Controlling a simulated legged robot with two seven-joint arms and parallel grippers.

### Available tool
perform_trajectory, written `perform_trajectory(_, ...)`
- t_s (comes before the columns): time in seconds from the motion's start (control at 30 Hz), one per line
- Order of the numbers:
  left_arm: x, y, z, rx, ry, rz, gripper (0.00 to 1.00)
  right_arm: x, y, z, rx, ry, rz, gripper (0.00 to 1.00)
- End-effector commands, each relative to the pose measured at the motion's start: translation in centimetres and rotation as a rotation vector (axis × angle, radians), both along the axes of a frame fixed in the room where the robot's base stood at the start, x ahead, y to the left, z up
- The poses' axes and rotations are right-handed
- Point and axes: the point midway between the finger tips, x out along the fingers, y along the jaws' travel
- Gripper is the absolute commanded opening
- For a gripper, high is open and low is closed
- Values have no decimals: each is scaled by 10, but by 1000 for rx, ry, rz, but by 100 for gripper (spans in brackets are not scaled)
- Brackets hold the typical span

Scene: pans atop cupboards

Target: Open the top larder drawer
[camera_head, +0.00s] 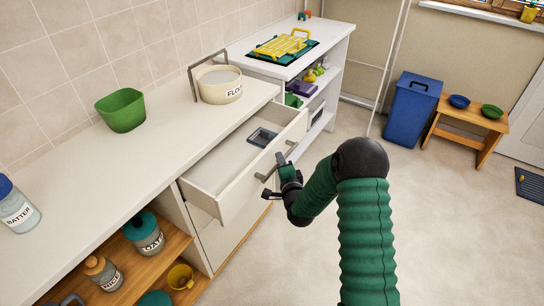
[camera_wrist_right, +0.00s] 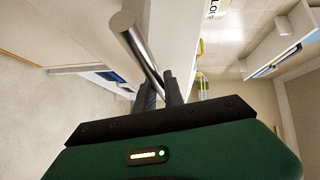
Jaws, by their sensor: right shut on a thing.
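The top larder drawer (camera_head: 215,183) stands pulled out from under the white counter in the head view. Its inside shows, with a small blue-grey object (camera_head: 262,137) at the far end. My right gripper (camera_head: 281,163) is at the drawer's front, shut on its bar handle (camera_head: 265,177). In the right wrist view, the metal handle (camera_wrist_right: 135,42) runs between the two fingers of the gripper (camera_wrist_right: 161,88). The gripper hides the middle of the handle in the head view. My left gripper is not in view.
A green bowl (camera_head: 122,110) and a flour pot (camera_head: 219,84) stand on the counter (camera_head: 130,160). Open shelves below hold jars (camera_head: 144,232) and a yellow cup (camera_head: 181,277). A blue bin (camera_head: 409,110) and wooden bench (camera_head: 465,135) stand beyond clear floor.

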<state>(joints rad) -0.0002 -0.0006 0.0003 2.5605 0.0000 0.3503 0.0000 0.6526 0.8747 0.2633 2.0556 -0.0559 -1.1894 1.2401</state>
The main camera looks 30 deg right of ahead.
Motion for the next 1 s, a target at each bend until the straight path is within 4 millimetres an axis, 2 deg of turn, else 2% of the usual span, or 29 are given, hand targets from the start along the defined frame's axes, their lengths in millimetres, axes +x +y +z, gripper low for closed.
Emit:
perform_trajectory(0.03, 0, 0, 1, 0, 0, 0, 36, -12, -5, -3, 4, 11, -6, 0)
perform_trajectory(0.2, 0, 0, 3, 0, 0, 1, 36, -42, -17, -3, 5, 10, -6, 0)
perform_trajectory(0.4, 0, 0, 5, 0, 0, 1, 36, -64, -26, -4, 8, 9, -2, 0)
perform_trajectory(0.6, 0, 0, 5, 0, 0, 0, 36, -73, -30, -5, 7, 10, -1, 0)
perform_trajectory(0.97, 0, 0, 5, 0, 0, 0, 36, -74, -30, -5, 7, 10, -1, 0)
perform_trajectory(1.0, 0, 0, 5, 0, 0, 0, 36, -74, -30, -5, 7, 10, -1, 18)
